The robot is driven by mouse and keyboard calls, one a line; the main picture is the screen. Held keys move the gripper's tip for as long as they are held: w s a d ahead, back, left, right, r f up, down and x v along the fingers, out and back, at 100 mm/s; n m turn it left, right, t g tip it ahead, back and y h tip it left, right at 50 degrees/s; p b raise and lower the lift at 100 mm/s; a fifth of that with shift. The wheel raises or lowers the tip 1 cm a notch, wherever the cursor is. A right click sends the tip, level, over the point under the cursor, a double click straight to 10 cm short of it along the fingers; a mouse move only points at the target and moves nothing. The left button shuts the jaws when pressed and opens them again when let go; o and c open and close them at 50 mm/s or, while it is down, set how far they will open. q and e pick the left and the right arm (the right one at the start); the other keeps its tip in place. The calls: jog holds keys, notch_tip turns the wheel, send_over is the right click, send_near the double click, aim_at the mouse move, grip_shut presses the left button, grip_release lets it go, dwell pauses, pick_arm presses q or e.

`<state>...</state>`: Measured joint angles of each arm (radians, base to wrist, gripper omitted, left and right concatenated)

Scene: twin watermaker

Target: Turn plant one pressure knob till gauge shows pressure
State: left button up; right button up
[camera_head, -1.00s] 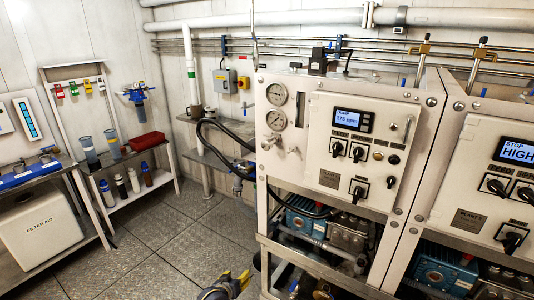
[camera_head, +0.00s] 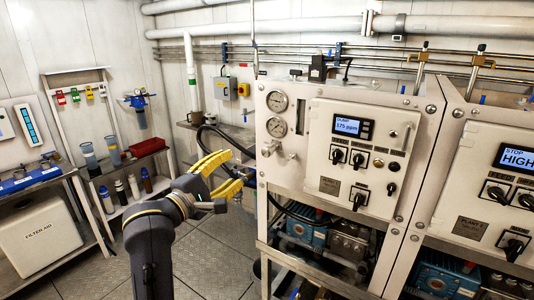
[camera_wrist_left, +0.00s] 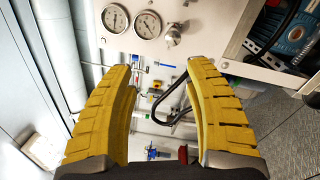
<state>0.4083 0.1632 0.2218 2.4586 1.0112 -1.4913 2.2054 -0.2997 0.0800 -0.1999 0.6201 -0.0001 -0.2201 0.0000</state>
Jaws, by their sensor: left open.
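The white plant panel (camera_head: 325,130) on the left side of the rack shows in the head view. At its left edge sit an upper gauge (camera_head: 277,101) and a lower gauge (camera_head: 276,127); their needles are too small to read. A silver pressure knob (camera_head: 268,149) sits below them. The wrist view shows the gauges (camera_wrist_left: 147,24) and the knob (camera_wrist_left: 173,35) beyond the fingertips. My left gripper (camera_head: 237,169) is open and empty, to the left of and slightly below the knob, apart from it. My right gripper is not in view.
A display (camera_head: 348,126) reads 175 ppm above black switches (camera_head: 358,160). A second panel (camera_head: 500,170) stands to the right. A dark hose (camera_head: 225,135) loops beside the knob. A shelf with bottles (camera_head: 133,187) and a filter aid box (camera_head: 40,228) stand left.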

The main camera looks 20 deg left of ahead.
aim_at(265, 153)
pick_arm(q)
jog(key=w+d+n, duration=0.1)
jog(key=w, duration=0.4)
jog(key=w+d+f+n, duration=0.1)
jog(key=w+d, duration=0.1)
jog(key=w, duration=0.4)
jog(key=w+d+n, duration=0.1)
jog(key=w+d, duration=0.1)
jog(key=w, duration=0.3)
jog(key=shift+w+d+f+g, duration=0.15)
jog(key=shift+f+g, duration=0.1)
jog(key=shift+g, duration=0.15)
grip_shut()
dwell(0.3)
